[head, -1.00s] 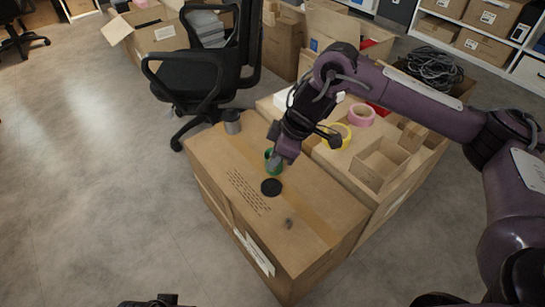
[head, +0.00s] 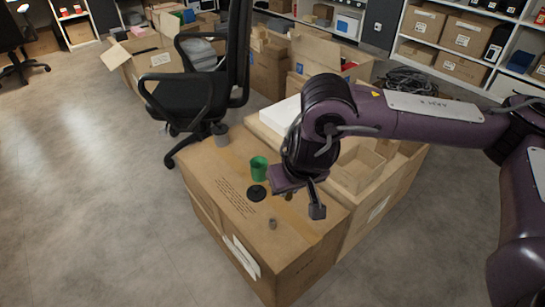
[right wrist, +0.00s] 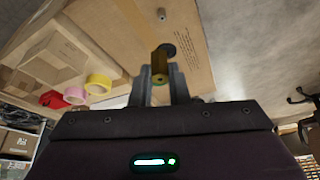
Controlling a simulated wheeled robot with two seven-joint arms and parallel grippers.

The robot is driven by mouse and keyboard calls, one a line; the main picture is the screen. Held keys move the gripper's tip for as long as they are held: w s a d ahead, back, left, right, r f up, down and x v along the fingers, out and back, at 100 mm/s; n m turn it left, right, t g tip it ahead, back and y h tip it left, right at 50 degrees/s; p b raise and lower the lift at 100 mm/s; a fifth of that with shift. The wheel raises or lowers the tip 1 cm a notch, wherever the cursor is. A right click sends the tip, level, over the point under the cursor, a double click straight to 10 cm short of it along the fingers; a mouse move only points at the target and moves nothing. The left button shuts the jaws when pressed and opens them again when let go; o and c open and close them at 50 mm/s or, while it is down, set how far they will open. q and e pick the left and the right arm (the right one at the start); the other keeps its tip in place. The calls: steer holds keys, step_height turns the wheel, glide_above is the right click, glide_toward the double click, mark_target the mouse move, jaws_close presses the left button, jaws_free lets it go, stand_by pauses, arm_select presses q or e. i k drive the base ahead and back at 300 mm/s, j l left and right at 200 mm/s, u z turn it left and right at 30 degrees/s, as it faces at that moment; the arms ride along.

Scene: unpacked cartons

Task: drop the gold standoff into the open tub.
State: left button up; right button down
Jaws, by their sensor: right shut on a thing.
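My right gripper (head: 310,198) is shut on the gold standoff (right wrist: 159,65), which stands out between its fingertips in the right wrist view (right wrist: 158,86). In the head view the standoff cannot be made out clearly. The open green tub (head: 259,169) stands upright on the large carton (head: 305,232), to the left of my right gripper and apart from it. A round black lid (head: 256,193) lies flat in front of the tub, and also shows in the right wrist view (right wrist: 169,50). My left gripper is out of view.
A small grey-brown piece (head: 272,224) stands near the carton's front. A dark grey cup (head: 220,134) stands at its back left corner. Neighbouring boxes hold yellow tape (right wrist: 98,84) and pink tape (right wrist: 75,95). An office chair (head: 190,95) stands behind.

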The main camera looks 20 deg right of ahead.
mark_target(261, 176)
steer(key=k+z, duration=0.1)
steer(key=z, duration=0.3)
steer(key=k+z, duration=0.1)
steer(key=z, duration=0.3)
steer(key=l+z, duration=0.1)
steer(key=z, duration=0.3)
steer(key=i+j+z, duration=0.15)
steer(key=j, duration=0.25)
steer(key=i+j+z, duration=0.15)
steer(key=j, duration=0.3)
steer(key=i+j+z, duration=0.15)
steer(key=j, duration=0.3)
steer(key=j+z, duration=0.15)
steer(key=j, duration=0.3)
steer(key=i+j, duration=0.1)
steer(key=j, duration=0.3)
steer(key=i+j, duration=0.1)
steer(key=j, duration=0.3)
steer(key=i+j, duration=0.1)
steer(key=j, duration=0.3)
steer(key=i+j, duration=0.15)
steer(key=j, duration=0.3)
